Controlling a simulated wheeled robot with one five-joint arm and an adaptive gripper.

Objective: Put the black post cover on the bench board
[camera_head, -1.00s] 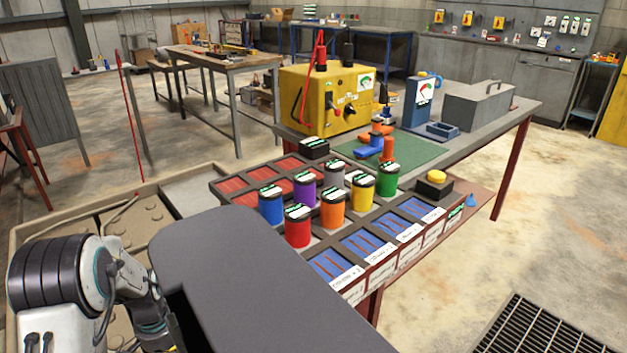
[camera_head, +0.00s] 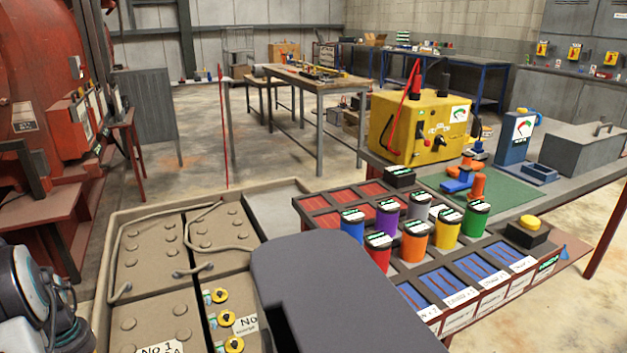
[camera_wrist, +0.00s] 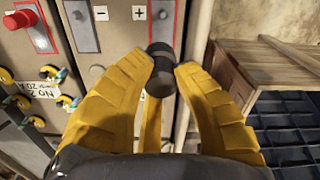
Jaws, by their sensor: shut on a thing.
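My gripper (camera_wrist: 166,70) has yellow ribbed fingers in the wrist view. They are shut on the black post cover (camera_wrist: 160,84), a small dark rounded piece with its ends showing at the fingertips. Below it is a beige battery casing with grey strips marked plus and minus; I cannot tell the gap between. In the head view my gripper and the cover are hidden. A green board (camera_head: 512,203) lies on the grey bench (camera_head: 577,194) at the right; I cannot tell for certain that it is the bench board.
A tray with red and blue compartments (camera_head: 334,221) holds several coloured cans. A yellow machine (camera_head: 411,128) stands behind. Beige battery casings (camera_head: 140,251) with cables fill the lower left. In the wrist view a red knob (camera_wrist: 33,30) is upper left and a wooden crate (camera_wrist: 226,75) is right.

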